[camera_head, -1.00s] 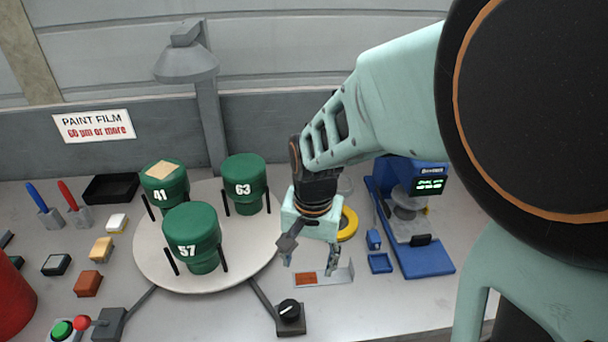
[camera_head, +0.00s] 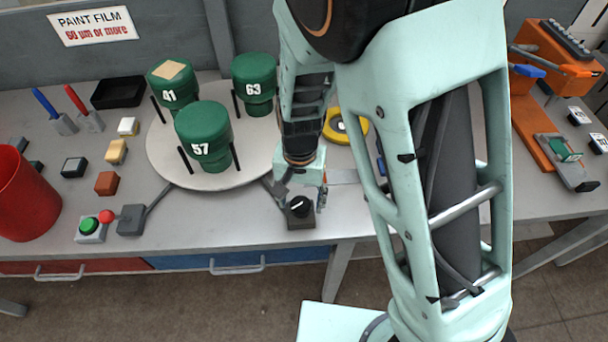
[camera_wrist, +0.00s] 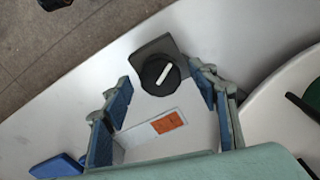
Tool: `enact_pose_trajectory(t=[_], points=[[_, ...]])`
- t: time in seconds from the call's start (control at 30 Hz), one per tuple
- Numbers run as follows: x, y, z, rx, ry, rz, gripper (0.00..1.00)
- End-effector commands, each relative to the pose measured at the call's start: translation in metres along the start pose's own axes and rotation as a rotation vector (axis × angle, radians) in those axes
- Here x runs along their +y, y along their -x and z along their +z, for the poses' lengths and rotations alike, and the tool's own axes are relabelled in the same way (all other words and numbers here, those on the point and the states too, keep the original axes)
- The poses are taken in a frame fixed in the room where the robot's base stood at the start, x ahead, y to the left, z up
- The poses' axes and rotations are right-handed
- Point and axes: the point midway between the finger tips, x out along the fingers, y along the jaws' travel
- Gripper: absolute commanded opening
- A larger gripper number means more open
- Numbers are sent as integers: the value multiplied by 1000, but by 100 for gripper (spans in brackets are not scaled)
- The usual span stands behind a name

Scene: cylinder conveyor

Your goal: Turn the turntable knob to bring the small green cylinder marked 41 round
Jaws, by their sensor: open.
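The green cylinder marked 41 (camera_head: 174,84) stands at the back left of the round white turntable (camera_head: 166,158), with a tan patch on its top. The cylinder marked 57 (camera_head: 205,135) stands at the front and the one marked 63 (camera_head: 255,82) at the back right. The black turntable knob (camera_head: 299,206) with a white pointer line sits on a dark box at the turntable's front right. My gripper (camera_head: 300,196) is open just above the knob. In the wrist view the knob (camera_wrist: 160,76) shows beyond and between the open blue-padded fingers, apparently untouched.
A green and red button box (camera_head: 92,227) and a red bin (camera_head: 25,195) are at the left. Small coloured blocks lie beside the turntable. A yellow ring (camera_head: 345,126) lies behind my gripper. An orange device (camera_head: 550,110) stands at the right.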

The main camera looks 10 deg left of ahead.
Motion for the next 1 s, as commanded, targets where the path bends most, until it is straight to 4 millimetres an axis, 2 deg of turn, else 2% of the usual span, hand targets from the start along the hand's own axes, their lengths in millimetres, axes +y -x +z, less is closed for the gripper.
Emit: enact_pose_trajectory(t=[0.37,0.73,1.0], points=[[0,-5,0,1,-1,-1,53],[0,-4,0,1,-1,0,13],[0,-5,0,1,27,-1,12]])
